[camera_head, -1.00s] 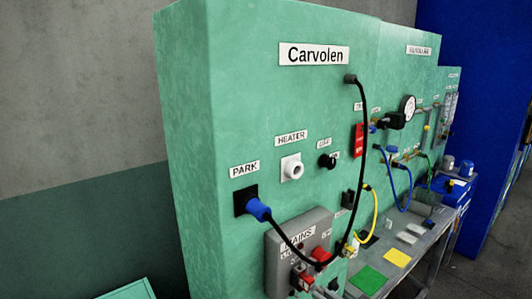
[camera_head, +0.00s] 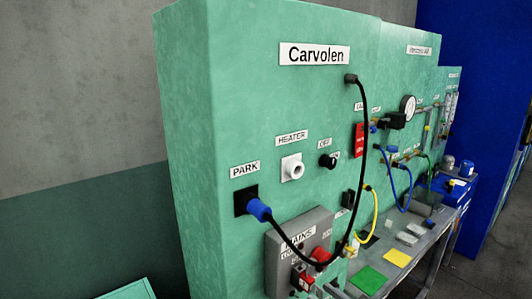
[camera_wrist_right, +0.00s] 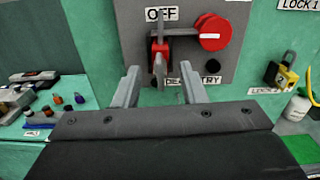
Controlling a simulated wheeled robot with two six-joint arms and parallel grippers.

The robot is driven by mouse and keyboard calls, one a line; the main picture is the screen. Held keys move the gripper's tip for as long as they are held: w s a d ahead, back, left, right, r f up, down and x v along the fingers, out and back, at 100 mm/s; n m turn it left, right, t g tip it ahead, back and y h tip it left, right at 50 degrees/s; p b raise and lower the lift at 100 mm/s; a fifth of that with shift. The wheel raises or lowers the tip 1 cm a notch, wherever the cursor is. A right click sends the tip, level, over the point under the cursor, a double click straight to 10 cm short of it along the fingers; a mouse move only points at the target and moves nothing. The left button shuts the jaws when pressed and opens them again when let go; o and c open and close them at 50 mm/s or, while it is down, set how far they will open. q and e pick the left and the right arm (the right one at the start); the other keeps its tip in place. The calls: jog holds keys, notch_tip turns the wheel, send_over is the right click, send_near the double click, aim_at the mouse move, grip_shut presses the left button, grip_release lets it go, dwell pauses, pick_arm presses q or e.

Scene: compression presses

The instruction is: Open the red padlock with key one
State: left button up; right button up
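A red lock-like piece (camera_wrist_right: 159,58), probably the red padlock, hangs at the OFF mark on the grey mains box in the right wrist view. It also shows small at the bottom of the head view (camera_head: 302,281). My right gripper (camera_wrist_right: 159,70) is open in front of it. The two grey fingers stand apart on either side of the red piece, with visible gaps. The gripper also shows partly at the bottom of the head view (camera_head: 325,289). I see no key between the fingers, and cannot identify key one. My left gripper is not in view.
A red round knob (camera_wrist_right: 211,33) sits right of the red piece. A yellow padlock marked 2 (camera_wrist_right: 287,75) hangs farther right, near a white bottle (camera_wrist_right: 297,107). A black cable (camera_head: 363,170) loops before the green cabinet (camera_head: 220,130). Green (camera_head: 368,280) and yellow (camera_head: 397,258) mats lie on the bench.

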jog(key=o, duration=0.3)
